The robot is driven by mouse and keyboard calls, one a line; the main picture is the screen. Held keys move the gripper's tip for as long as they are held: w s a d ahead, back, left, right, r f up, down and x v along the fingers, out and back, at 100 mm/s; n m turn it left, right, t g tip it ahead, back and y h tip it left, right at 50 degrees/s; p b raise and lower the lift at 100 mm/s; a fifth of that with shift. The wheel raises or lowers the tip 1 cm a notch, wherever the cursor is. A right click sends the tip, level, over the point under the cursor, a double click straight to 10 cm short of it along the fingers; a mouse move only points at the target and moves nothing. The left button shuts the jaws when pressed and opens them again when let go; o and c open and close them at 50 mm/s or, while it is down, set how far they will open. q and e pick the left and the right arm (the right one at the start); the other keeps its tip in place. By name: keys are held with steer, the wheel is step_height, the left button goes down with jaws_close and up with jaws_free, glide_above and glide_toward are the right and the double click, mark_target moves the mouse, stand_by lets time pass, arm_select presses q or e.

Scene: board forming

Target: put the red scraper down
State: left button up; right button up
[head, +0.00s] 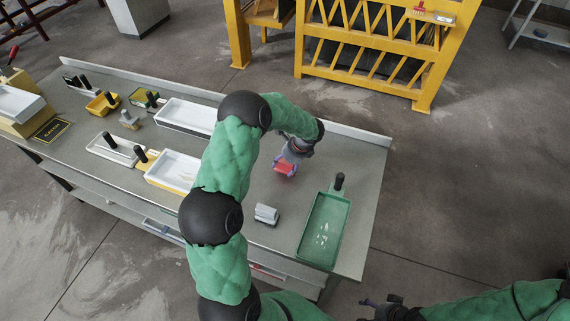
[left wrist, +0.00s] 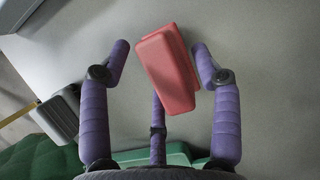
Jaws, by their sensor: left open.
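The red scraper (head: 286,166) is at the right part of the grey workbench, under the fingers of my left gripper (head: 290,158). In the left wrist view the red scraper (left wrist: 168,70) lies tilted between the purple fingers of my left gripper (left wrist: 160,62), with gaps to the left and right fingers. A third finger shows below the scraper's near end; I cannot tell if it touches. My left gripper is open. My right gripper (head: 382,304) is at the bottom edge of the head view, away from the bench; its fingers are too unclear to judge.
A green tray (head: 308,240) with a black handle lies at the bench's right end. A grey-white block (head: 266,214) stands left of it. White trays (head: 186,115) and yellow tools fill the bench's left part. A raised ledge runs along the back edge.

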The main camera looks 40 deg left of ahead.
arm_select(q)
steer(key=p+v, duration=0.1)
steer(key=v, duration=1.1)
steer(key=shift+r, duration=0.1)
